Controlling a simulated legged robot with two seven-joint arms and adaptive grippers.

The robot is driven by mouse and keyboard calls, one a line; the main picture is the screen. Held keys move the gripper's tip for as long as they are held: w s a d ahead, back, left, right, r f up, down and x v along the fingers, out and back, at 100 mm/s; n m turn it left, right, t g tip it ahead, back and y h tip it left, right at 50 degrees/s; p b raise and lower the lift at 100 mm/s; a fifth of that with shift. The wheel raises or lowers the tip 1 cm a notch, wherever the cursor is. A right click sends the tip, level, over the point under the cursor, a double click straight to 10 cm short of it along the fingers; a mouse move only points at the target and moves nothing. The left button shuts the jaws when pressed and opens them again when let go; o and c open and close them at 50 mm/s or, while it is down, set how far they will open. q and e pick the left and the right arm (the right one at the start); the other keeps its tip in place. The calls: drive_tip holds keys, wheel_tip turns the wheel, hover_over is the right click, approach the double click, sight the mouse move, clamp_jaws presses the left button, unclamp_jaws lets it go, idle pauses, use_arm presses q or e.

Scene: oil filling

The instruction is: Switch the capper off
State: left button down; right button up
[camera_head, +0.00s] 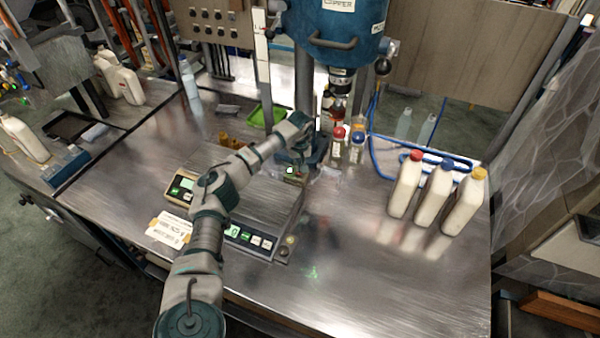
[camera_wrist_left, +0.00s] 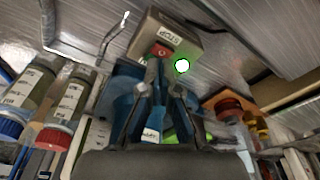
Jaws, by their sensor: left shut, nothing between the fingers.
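The capper (camera_head: 335,35) is a large blue cylinder hanging at the top of the head view. A small control box (camera_wrist_left: 168,38) in the left wrist view carries an upside-down label that seems to read STOP, a red button (camera_wrist_left: 160,50) and a bright green lamp (camera_wrist_left: 182,66). The green lamp also shows in the head view (camera_head: 290,170). My left gripper (camera_wrist_left: 165,78) is shut and empty, with its fingertips close to the box beside the button and lamp. I cannot tell whether a fingertip touches the button. My right gripper is out of view.
Small bottles with red (camera_head: 338,134) and blue (camera_head: 357,138) caps stand just right of my left gripper. Several white jugs (camera_head: 434,193) stand on the bench at right. A scale (camera_head: 250,235) lies under my left arm. The front right bench (camera_head: 390,290) is clear.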

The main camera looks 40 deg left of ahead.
sight(299, 173)
use_arm(q)
drive_tip(key=shift+a+f, duration=0.2)
drive_tip(key=shift+f, duration=0.1)
drive_tip(key=shift+d+f, duration=0.1)
drive_tip(key=shift+f, duration=0.2)
drive_tip(key=shift+f+b, duration=0.55)
drive_tip(key=shift+f, duration=0.15)
idle(0.4)
drive_tip(key=shift+r+p, duration=2.35)
drive_tip(key=shift+r, duration=1.2)
